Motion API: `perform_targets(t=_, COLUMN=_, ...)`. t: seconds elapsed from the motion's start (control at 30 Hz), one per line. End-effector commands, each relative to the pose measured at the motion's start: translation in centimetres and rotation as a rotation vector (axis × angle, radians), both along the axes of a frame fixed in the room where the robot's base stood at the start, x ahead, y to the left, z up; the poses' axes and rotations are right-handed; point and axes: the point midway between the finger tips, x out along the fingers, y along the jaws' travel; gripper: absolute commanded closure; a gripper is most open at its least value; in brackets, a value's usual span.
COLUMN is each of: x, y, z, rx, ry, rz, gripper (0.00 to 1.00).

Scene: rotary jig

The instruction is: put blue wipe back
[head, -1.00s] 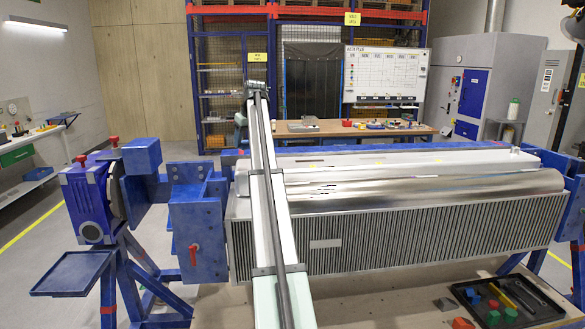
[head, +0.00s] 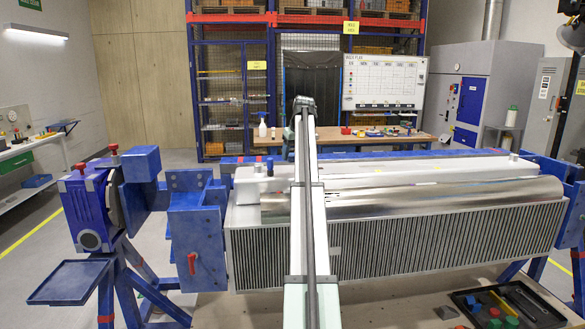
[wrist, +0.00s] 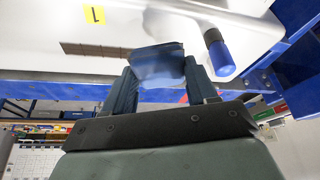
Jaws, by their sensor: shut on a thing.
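The blue wipe (wrist: 157,62) is a blue cloth bunched between the fingertips of my gripper (wrist: 158,72) in the wrist view. My gripper is shut on it and holds it in front of a white, shiny surface. How far the wipe is from that surface I cannot tell. In the head view my arm hides the gripper and the wipe.
A long finned unit (head: 400,235) with a shiny top is held in a blue rotary jig (head: 195,222). A blue-capped stub (wrist: 217,50) lies right of the wipe. A black tray (head: 463,297) with several small parts stands front right. A workbench (head: 349,135) stands behind.

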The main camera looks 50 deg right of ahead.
Motion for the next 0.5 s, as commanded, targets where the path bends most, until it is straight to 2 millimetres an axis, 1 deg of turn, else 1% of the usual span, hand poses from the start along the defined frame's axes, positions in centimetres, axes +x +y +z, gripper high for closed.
perform_targets(t=0.03, x=-0.1, y=0.1, z=-0.8, rx=0.000, ry=0.001, rz=0.000, gripper=0.71)
perform_targets(t=0.27, x=0.0, y=0.1, z=-2.4, rx=0.000, ry=0.000, rz=0.000, gripper=0.71)
perform_targets(t=0.4, x=-0.1, y=0.1, z=-4.2, rx=0.001, ry=0.001, rz=0.000, gripper=0.71)
perform_targets(t=0.5, x=0.0, y=0.1, z=-5.1, rx=0.000, ry=0.000, rz=0.000, gripper=0.71)
